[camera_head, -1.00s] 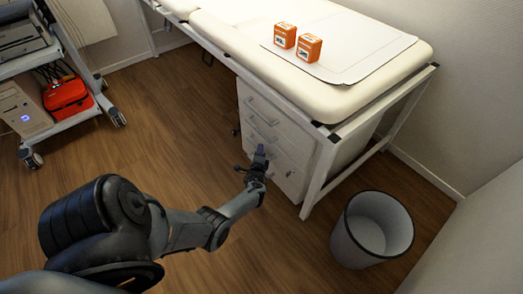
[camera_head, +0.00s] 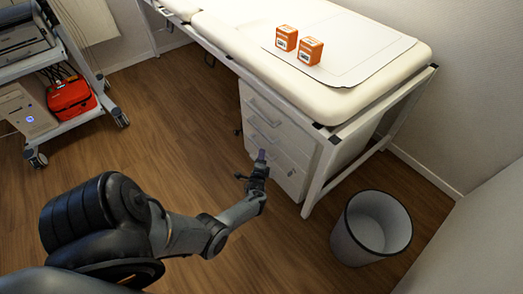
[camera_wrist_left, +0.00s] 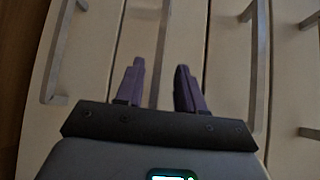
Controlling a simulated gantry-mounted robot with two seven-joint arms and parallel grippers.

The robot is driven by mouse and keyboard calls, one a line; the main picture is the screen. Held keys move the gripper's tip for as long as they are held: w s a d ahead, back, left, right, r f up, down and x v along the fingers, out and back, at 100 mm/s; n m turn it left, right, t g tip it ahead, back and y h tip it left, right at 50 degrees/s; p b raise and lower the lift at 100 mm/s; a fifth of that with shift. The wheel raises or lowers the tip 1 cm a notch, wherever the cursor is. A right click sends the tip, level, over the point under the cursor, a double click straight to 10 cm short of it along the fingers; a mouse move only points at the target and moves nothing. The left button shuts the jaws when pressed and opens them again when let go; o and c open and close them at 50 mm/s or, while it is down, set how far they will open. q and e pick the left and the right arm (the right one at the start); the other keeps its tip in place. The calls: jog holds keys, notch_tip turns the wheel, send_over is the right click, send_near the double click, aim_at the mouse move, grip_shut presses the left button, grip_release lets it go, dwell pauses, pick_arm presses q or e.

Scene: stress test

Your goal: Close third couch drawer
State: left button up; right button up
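The white drawer unit (camera_head: 302,151) stands under the couch (camera_head: 240,42), with bar handles on its stacked fronts. My left gripper (camera_head: 262,156) is in front of its lower part and partly hides the lower drawers. The left wrist view shows drawer fronts (camera_wrist_left: 225,65) close up, with one bar handle (camera_wrist_left: 62,55) left of my fingers and another (camera_wrist_left: 257,70) to their right. How far the third drawer stands out is unclear. My right gripper is not in view.
A grey waste bin (camera_head: 362,232) stands right of the couch's front leg (camera_head: 319,180). Two orange boxes (camera_head: 298,44) sit on the couch. A wheeled cart (camera_head: 75,125) with a red bag (camera_head: 70,97) is at the left. The wooden floor between is clear.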

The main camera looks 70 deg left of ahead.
pick_arm(q)
jog(key=p+v, duration=0.3)
jog(key=v, duration=0.4)
jog(key=shift+w+d, duration=0.1)
jog(key=shift+w, duration=0.05)
